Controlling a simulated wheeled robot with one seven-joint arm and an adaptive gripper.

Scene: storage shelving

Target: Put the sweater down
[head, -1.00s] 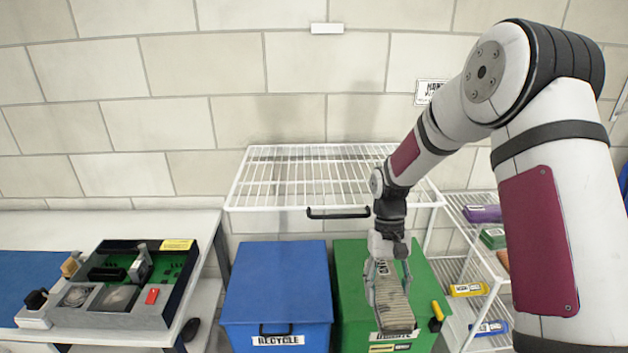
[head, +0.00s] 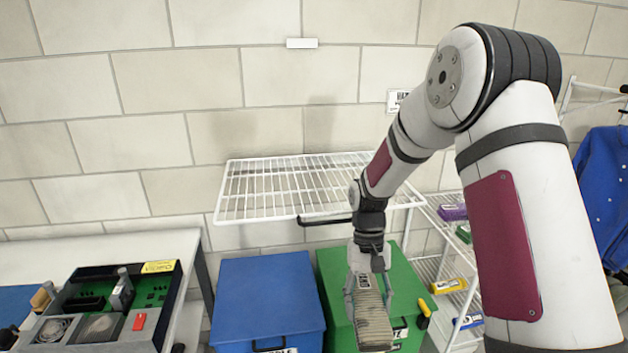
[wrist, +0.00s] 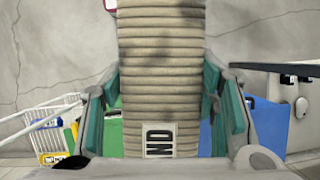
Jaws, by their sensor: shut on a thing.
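My gripper (head: 370,308) is shut on a ribbed, beige-brown item (head: 373,325) with dark stains and a small label. I cannot tell for certain that it is the sweater. In the wrist view the ribbed item (wrist: 162,70) stands between the teal finger pads, one on each side, and its label ends in "ND". In the head view it hangs in front of the green bin (head: 330,275). Its lower end is near the bottom of the frame, and no support shows under it. A blue garment (head: 605,180) hangs at the far right.
A blue bin (head: 265,290) stands left of the green one. A bare white wire shelf (head: 290,185) is above and behind both bins. A wire rack with small coloured items (head: 450,286) is at right. A table with a device (head: 110,310) is at left.

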